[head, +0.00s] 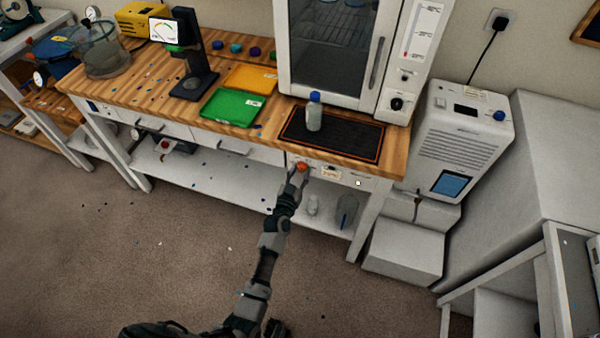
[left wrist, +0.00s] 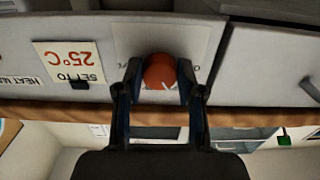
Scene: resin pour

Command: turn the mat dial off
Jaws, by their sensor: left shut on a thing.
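The mat dial (head: 302,167) is a small orange-red knob on the front panel of the bench, below the black heat mat (head: 352,139). My left gripper (head: 297,178) reaches up to it and is shut on it. In the left wrist view the dial (left wrist: 160,72) sits between the two fingers of my left gripper (left wrist: 159,80), with a pale pointer line at its lower edge. The plate behind the dial is mostly hidden by knob and fingers, so its markings are unreadable. My right gripper is not in view.
A clear bottle with a blue cap (head: 314,112) stands on the mat. Green (head: 233,108) and yellow (head: 250,79) trays lie on the bench left of the mat. The floor in front is open.

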